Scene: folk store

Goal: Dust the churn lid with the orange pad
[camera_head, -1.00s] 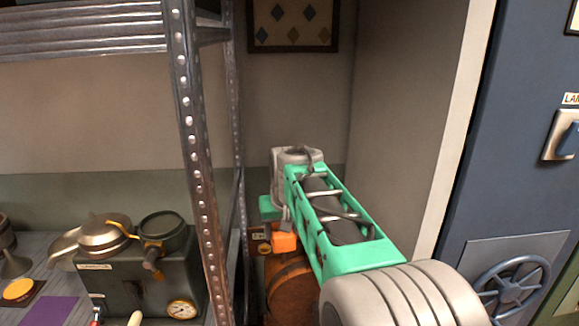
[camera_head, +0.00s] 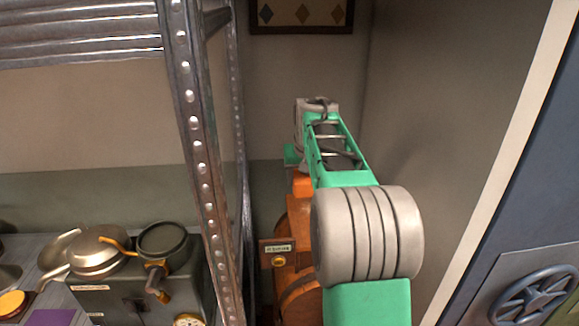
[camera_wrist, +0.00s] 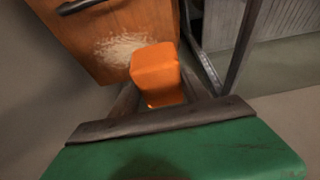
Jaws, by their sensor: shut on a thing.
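My gripper (camera_wrist: 160,95) is shut on the orange pad (camera_wrist: 157,72), a small block with rounded edges. The pad is over or against the brown wooden churn lid (camera_wrist: 90,55); I cannot tell whether they touch. A pale, speckled dust patch (camera_wrist: 122,45) lies on the lid just left of the pad and partly behind it. A dark handle (camera_wrist: 82,5) is at the lid's upper left. In the head view the orange pad (camera_head: 302,186) shows above the round wooden churn (camera_head: 296,225), partly hidden by my arm; the lid's top is not clear there.
A perforated metal shelf post (camera_head: 195,150) stands close left of the churn. Left of it, a grey appliance with pans (camera_head: 98,250) sits on a counter. A wall is close on the right, with a blue cabinet (camera_head: 550,200) beyond. A small labelled plaque (camera_head: 278,250) is by the churn.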

